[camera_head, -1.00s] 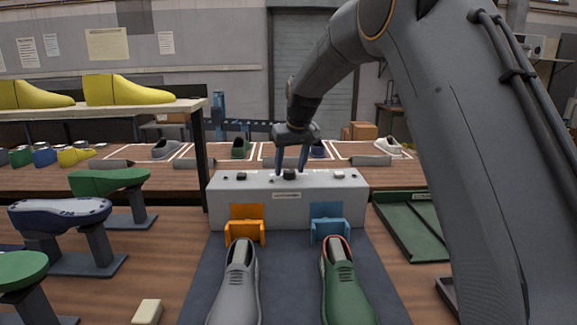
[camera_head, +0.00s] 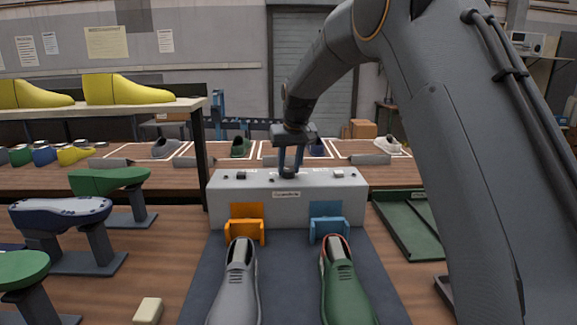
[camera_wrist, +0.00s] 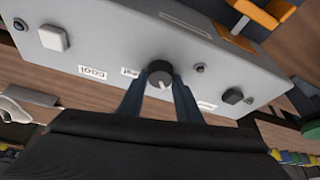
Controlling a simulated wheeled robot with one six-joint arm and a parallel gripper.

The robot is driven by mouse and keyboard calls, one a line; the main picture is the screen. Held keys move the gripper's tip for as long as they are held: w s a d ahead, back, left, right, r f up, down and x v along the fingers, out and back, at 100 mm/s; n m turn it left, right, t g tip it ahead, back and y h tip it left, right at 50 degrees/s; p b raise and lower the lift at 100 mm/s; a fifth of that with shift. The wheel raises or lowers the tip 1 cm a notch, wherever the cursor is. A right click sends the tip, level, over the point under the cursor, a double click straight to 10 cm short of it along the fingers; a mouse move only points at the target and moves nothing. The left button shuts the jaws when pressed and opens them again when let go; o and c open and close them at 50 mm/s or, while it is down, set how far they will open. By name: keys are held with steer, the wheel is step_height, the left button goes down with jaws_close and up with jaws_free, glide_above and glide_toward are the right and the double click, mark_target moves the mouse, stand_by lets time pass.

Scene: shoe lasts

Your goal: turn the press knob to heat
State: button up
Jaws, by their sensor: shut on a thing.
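The press (camera_head: 225,200) is a light grey box behind the two shoes, with a row of controls on top. Its dark round knob (camera_head: 288,173) is in the middle of the top; it also shows in the wrist view (camera_wrist: 160,72) with a white pointer mark toward my gripper's side. My gripper (camera_head: 291,163) reaches down from above, its blue fingers shut on the knob's sides. In the wrist view a label reading "cool" (camera_wrist: 92,73) lies left of the knob. Two more labels near the knob are partly hidden by the fingers and unreadable.
Square and round buttons flank the knob, such as a white one (camera_wrist: 53,38) and a black one (camera_wrist: 232,96). A grey shoe (camera_head: 238,285) and a green shoe (camera_head: 345,285) stand in front of orange and blue holders. Lasts on stands (camera_head: 60,213) are left, a green tray (camera_head: 410,225) right.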

steer(key=m+h+p, duration=0.1)
steer(key=m, duration=0.3)
steer(key=shift+a, duration=0.15)
steer(key=m+h, duration=0.2)
steer(key=m, duration=0.2)
steer(key=shift+w+m+b, duration=0.1)
steer(key=shift+m+b, duration=0.2)
steer(key=shift+b, duration=0.1)
steer(key=m, duration=0.2)
steer(key=m+g+h, duration=0.1)
steer(key=m, duration=0.1)
steer(key=shift+m+h+b, duration=0.3)
steer(key=shift+m+g+h, duration=0.4)
steer(key=shift+m+g, duration=0.5)
steer(key=shift+m, duration=1)
steer(key=o, duration=1)
steer(key=shift+o, duration=0.2)
steer(key=w+b+v, duration=0.1)
steer(key=v, duration=0.6)
steer(key=shift+s+a+r, duration=0.2)
steer(key=shift+s+r, duration=0.25)
steer(key=shift+s, duration=0.05)
